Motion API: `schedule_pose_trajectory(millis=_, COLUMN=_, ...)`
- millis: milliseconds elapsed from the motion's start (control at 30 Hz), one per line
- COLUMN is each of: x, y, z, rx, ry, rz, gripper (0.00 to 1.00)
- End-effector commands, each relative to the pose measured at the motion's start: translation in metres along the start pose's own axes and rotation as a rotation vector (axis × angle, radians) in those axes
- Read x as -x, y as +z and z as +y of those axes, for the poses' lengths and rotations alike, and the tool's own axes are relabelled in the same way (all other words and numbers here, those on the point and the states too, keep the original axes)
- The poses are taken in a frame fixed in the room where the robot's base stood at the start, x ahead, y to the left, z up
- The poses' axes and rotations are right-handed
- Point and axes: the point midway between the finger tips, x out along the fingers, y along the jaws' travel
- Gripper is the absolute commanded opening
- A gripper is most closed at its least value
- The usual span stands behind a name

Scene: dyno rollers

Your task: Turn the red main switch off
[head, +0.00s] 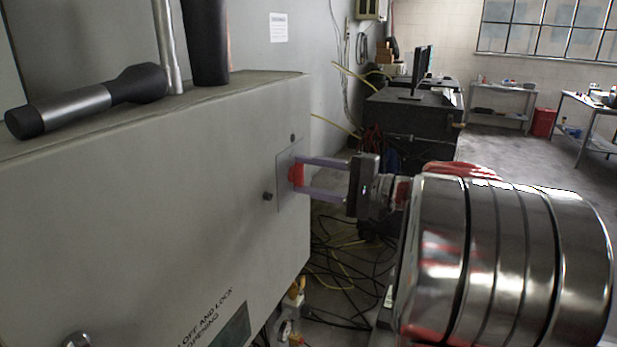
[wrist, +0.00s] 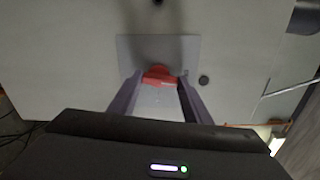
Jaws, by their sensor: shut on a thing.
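The red main switch (head: 296,174) sits on a light square plate (head: 285,192) on the side of the grey cabinet (head: 150,210). My gripper (head: 300,177) reaches in from the right, with its two fingers on either side of the red handle. In the wrist view the red switch (wrist: 158,76) lies across between the fingertips of my gripper (wrist: 158,80), which are shut on it. The handle looks about crosswise in the wrist view. The fingers partly hide its ends, and I cannot read any position marks on the plate.
Cables (head: 345,260) run over the floor below. A dark workbench (head: 410,115) with a monitor stands behind my arm. A round knob (wrist: 204,79) sits beside the plate.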

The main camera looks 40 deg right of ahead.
Motion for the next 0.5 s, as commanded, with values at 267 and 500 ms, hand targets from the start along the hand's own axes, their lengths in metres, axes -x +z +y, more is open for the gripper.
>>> schedule_pose_trajectory(millis=267, x=-0.0009, y=0.0030, z=0.0040, rx=0.123, ry=0.006, rz=-0.009, gripper=0.22)
schedule_pose_trajectory(millis=500, x=-0.0010, y=0.0031, z=0.0044, rx=0.154, ry=0.006, rz=-0.009, gripper=0.22)
